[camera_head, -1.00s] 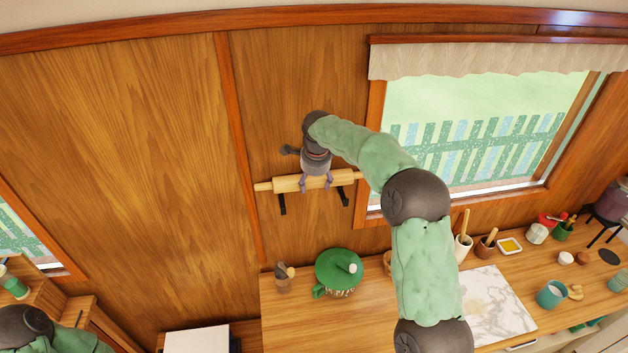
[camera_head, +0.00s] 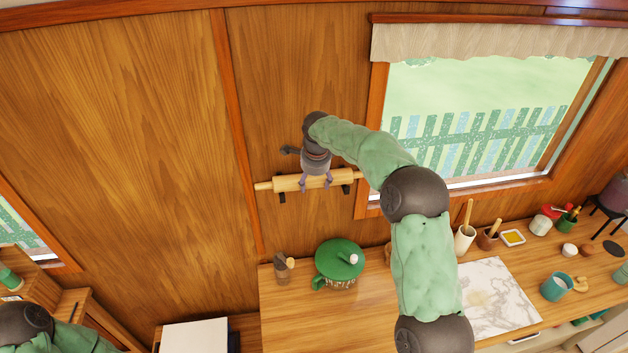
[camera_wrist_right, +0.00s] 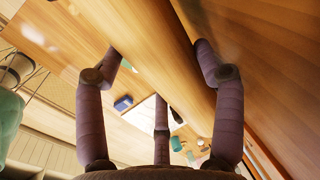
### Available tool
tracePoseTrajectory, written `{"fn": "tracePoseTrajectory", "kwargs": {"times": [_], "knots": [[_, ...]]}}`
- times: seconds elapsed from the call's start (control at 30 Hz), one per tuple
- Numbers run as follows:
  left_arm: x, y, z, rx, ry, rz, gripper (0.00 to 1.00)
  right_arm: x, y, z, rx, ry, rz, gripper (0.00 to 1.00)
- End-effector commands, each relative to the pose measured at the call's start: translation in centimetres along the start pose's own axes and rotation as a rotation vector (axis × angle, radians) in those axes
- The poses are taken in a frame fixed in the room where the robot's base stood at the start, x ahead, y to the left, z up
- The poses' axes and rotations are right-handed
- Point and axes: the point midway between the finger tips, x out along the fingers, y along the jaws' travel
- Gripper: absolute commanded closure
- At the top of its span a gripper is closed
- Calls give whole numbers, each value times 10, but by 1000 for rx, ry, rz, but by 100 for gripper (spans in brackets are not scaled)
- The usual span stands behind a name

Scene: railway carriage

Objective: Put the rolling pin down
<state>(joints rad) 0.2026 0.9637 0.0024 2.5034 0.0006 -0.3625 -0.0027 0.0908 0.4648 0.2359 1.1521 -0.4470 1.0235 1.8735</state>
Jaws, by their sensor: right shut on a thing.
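The wooden rolling pin (camera_head: 299,183) lies level along the panelled wall, left of the window. Dark brackets (camera_head: 282,197) on the wall show just below it, one near each end of its barrel. I cannot tell whether the pin touches them. My right gripper (camera_head: 315,184) is shut on the middle of the pin from above. In the right wrist view the fingers (camera_wrist_right: 160,50) straddle the pin's barrel (camera_wrist_right: 165,40). My left arm shows only at the bottom left corner, and its gripper is out of view.
Below is a wooden counter (camera_head: 300,315) with a green lidded pot (camera_head: 339,260), a utensil holder (camera_head: 282,272) and a marble board (camera_head: 495,297). Several cups and small pots stand at the right. The window frame (camera_head: 372,120) is close to the pin's right end.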

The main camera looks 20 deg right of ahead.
Motion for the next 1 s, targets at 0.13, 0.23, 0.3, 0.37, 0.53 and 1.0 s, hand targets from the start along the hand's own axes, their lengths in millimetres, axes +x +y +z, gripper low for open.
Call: {"fn": "tracePoseTrajectory", "kwargs": {"times": [0.13,0.23,0.3,0.37,0.53,1.0], "knots": [[1,0,0,0,0,0,60,0,-1,0,1,0,-3,83],[2,-1,0,0,0,0,60,1,0,0,1,0,-3,83],[3,-1,0,0,0,0,60,2,0,0,1,0,-3,83],[3,-1,0,0,0,0,60,3,0,0,1,0,-3,83],[4,-1,0,0,0,0,60,4,0,0,1,0,-3,11],[4,-1,0,0,0,0,60,0,1,0,0,0,0,3]]}}
